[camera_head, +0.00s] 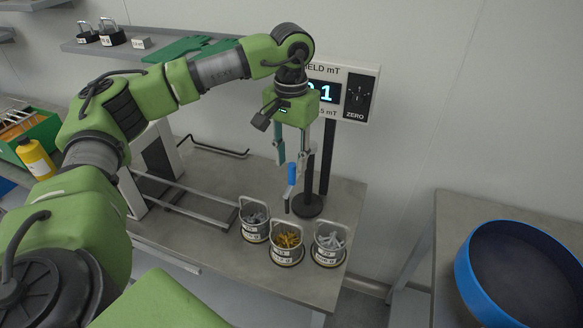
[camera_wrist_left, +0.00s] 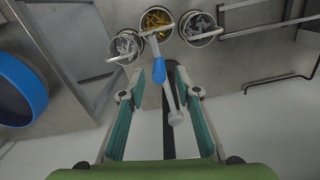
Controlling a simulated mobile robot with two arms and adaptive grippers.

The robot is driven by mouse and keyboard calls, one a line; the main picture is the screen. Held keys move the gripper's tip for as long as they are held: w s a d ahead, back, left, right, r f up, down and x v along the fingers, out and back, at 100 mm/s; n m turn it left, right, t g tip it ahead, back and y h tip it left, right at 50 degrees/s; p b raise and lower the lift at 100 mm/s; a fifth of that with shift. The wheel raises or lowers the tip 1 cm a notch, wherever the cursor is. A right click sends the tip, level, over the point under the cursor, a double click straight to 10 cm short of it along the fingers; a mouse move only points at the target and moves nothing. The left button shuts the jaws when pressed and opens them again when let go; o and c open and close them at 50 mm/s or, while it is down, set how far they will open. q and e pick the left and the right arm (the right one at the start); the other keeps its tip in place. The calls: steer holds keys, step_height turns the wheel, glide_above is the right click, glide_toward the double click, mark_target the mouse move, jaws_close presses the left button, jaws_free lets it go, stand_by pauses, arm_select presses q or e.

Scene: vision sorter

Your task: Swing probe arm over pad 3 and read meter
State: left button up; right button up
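The probe arm's blue grip (camera_head: 291,173) is on a dark stand (camera_head: 308,205) behind the buckets. In the left wrist view the grip (camera_wrist_left: 158,70) lies between my finger pads, and the probe's thin end points toward the middle bucket's near edge. My left gripper (camera_head: 292,150) is open around the grip, with gaps visible. Three small buckets stand in a row: left with grey pieces (camera_head: 255,225), middle with brass pieces (camera_head: 287,245), right with pale pieces (camera_head: 329,245). Pad numbers are unreadable. The meter (camera_head: 360,90) is partly hidden by my arm; "1" shows. My right gripper is out of view.
A shelf with weights (camera_head: 110,33) is on the wall behind my arm. A rail frame (camera_head: 185,200) stands on the bench left of the buckets. A blue round basin (camera_head: 520,270) is on a second table at right. A yellow bottle (camera_head: 35,157) stands at far left.

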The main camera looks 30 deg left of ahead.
arm_select(q)
steer(key=shift+f+p, duration=0.55)
steer(key=shift+f, duration=1.9)
steer(key=shift+d, duration=0.1)
jaws_close()
